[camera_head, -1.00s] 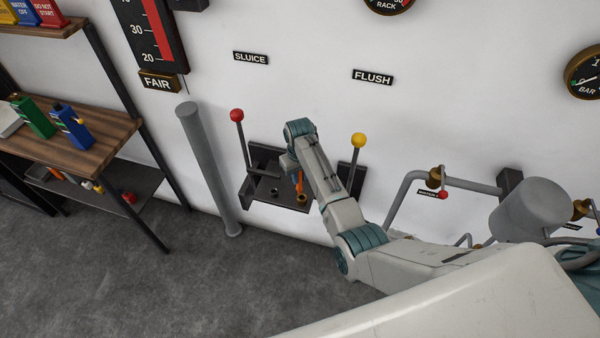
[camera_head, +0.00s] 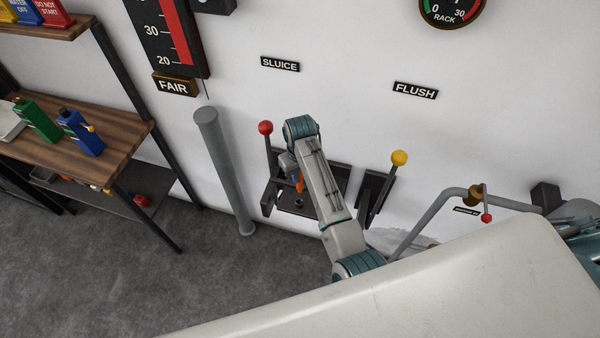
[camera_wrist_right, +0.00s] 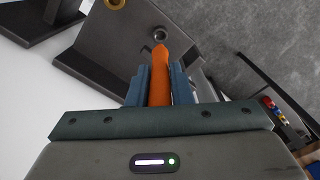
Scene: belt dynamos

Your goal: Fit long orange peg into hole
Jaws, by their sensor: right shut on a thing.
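The long orange peg (camera_wrist_right: 161,75) is between the fingers of my right gripper (camera_wrist_right: 160,85), which is shut on it. In the right wrist view its tip points toward a dark hole with a grey rim (camera_wrist_right: 160,34) in a dark metal shelf plate (camera_wrist_right: 105,62); the tip looks apart from the hole. In the head view a small part of the peg (camera_head: 300,186) shows beside my right wrist, above the shelf (camera_head: 283,204). A dark hole (camera_head: 298,203) shows in the shelf. A brass-rimmed hole (camera_wrist_right: 115,2) is at the top of the wrist view. My left gripper is not in view.
A red-knobbed lever (camera_head: 266,128) stands left of my arm and a yellow-knobbed lever (camera_head: 399,158) right of it. A grey vertical pipe (camera_head: 225,170) is left of the shelf. A wooden rack (camera_head: 110,140) stands further left.

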